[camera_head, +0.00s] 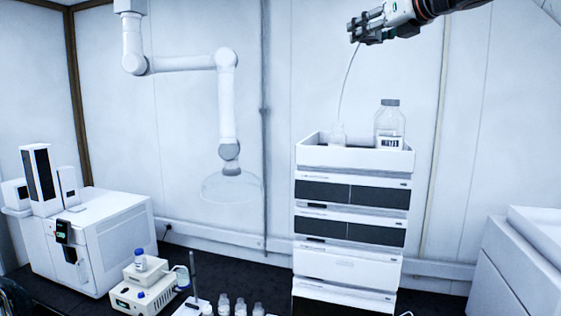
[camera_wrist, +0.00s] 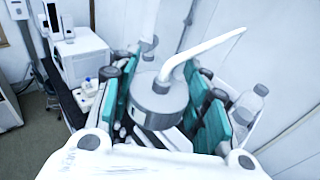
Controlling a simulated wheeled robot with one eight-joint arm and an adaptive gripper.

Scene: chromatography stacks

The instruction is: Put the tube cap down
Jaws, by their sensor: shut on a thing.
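My gripper (camera_head: 366,27) is raised above the top of the chromatography stack (camera_head: 351,158), at the upper right of the head view. In the wrist view its green-padded fingers (camera_wrist: 166,90) are shut on the tube cap (camera_wrist: 160,104), a round grey cap with a thick white tube (camera_wrist: 203,47) coming out of its top. In the head view a thin pale tube (camera_head: 347,85) hangs from the gripper down towards a small clear bottle (camera_head: 338,134) in the stack's top tray. The cap itself is too small to make out there.
A larger clear bottle (camera_head: 389,123) with a grey cap and a label stands at the right of the top tray. A white instrument (camera_head: 108,232) stands at left, near small bottles (camera_head: 240,306) on the dark bench. A white extraction arm (camera_head: 227,95) hangs left of the stack.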

